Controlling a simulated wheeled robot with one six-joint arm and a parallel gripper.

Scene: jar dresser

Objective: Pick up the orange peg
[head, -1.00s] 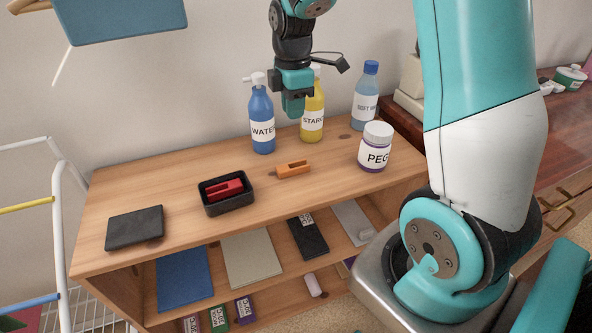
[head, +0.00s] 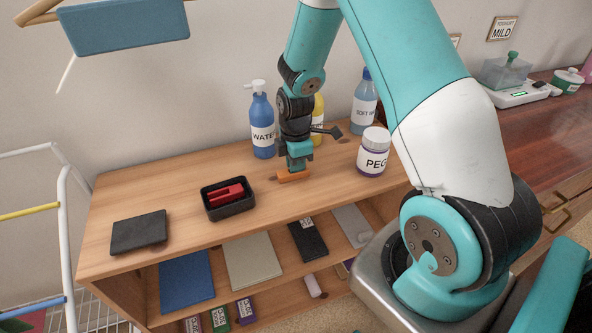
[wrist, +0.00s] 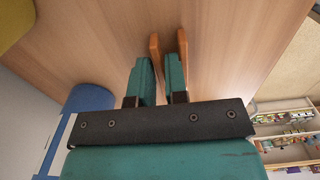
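The orange peg (head: 294,177) lies on the wooden dresser top, partly hidden by my gripper (head: 297,167) in the head view. My gripper is directly above it, pointing down. In the wrist view the peg (wrist: 183,50) shows as two orange legs at the fingertips of my gripper (wrist: 160,62). The left leg shows in the narrow gap between the teal fingers. The right leg shows just right of the right finger, partly behind it. The fingers stand apart and look open. Contact with the peg cannot be made out.
A black tray (head: 229,209) with a red peg (head: 227,193) stands left of the orange peg. A blue bottle (head: 262,125), a yellow bottle (head: 319,121), a soft-wash bottle (head: 365,103) and a white-lidded jar (head: 373,153) stand close behind and right. A black slab (head: 139,232) lies far left.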

